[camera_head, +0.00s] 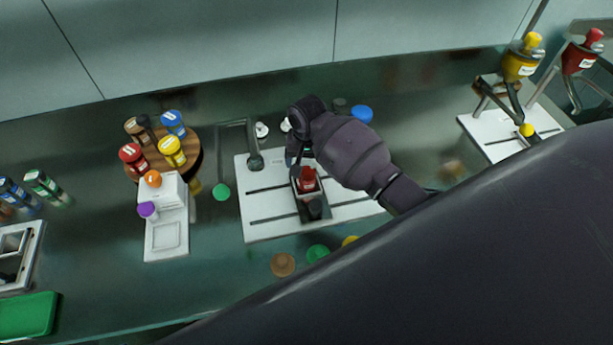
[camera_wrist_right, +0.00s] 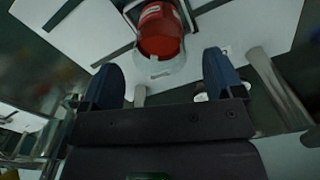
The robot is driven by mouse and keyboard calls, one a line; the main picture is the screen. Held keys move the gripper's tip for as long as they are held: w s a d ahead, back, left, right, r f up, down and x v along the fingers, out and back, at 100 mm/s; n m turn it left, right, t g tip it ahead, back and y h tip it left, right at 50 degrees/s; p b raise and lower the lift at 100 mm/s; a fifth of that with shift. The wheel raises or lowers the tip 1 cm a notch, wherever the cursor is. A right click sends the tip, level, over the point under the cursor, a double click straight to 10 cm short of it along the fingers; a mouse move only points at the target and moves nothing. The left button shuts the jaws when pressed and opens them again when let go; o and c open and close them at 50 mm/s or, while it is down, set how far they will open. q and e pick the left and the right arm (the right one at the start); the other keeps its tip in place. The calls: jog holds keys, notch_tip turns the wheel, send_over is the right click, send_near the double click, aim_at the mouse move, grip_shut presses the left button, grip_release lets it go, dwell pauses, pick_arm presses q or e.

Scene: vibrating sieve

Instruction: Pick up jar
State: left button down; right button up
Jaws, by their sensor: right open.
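A jar with red contents (camera_head: 308,180) sits on a dark holder (camera_head: 314,209) over a white slotted plate (camera_head: 262,222). In the right wrist view the red jar (camera_wrist_right: 160,30) shows just past the fingertips, with a pale, clear rim at its near end. My right gripper (camera_wrist_right: 163,78) is open, its two fingers apart and nothing between them. In the head view the right gripper (camera_head: 297,160) is beside the jar's far side, partly hidden by its own wrist. My left gripper is not in view.
Several colored jars, including a yellow one (camera_head: 172,150), stand on a round wooden board (camera_head: 190,165) at left. Loose lids, such as a brown one (camera_head: 283,264) and a green one (camera_head: 318,253), lie in front of the plate.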

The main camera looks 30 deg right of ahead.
aim_at(307, 172)
jog(key=shift+f, duration=2.7)
jog(key=c, duration=1)
jog(key=shift+r, duration=0.1)
